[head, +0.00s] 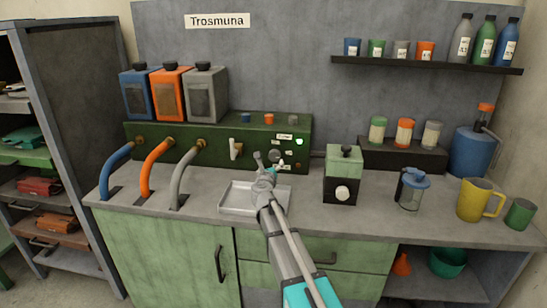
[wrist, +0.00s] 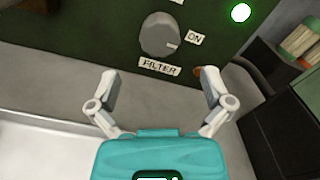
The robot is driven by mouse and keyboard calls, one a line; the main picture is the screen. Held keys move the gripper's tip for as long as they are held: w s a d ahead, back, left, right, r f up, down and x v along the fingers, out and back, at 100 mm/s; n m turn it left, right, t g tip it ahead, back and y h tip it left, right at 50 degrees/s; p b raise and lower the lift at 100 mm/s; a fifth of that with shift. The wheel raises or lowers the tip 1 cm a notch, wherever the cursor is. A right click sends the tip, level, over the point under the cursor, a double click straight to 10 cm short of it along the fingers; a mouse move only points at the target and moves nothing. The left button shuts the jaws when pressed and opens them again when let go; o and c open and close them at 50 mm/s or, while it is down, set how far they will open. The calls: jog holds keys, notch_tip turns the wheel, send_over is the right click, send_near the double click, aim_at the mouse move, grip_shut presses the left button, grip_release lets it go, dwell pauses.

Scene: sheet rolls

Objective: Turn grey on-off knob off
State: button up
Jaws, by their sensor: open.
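The grey on-off knob (wrist: 160,34) is on the front of a dark green panel (wrist: 75,18), at the top middle of the wrist view. Its white mark points right, toward the ON label (wrist: 194,39). A FILTER label (wrist: 159,66) is just below it. My gripper (wrist: 160,82) is open and empty, with its two fingers spread below the knob and apart from it. In the head view my gripper (head: 267,161) is in front of the panel's right part and partly covers the area around the knob.
A green light (wrist: 240,12) glows to the right of the knob. A shallow tray (head: 238,205) lies on the counter under my gripper. A green-and-black device with a white dial (head: 342,178) stands close on the right. Three hoses (head: 182,172) run from the panel's left part.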

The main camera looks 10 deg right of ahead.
aim_at(274, 157)
jog(key=x, duration=0.7)
jog(key=shift+w+d+f, duration=0.1)
jog(key=shift+w, duration=0.25)
jog(key=c, duration=1.1)
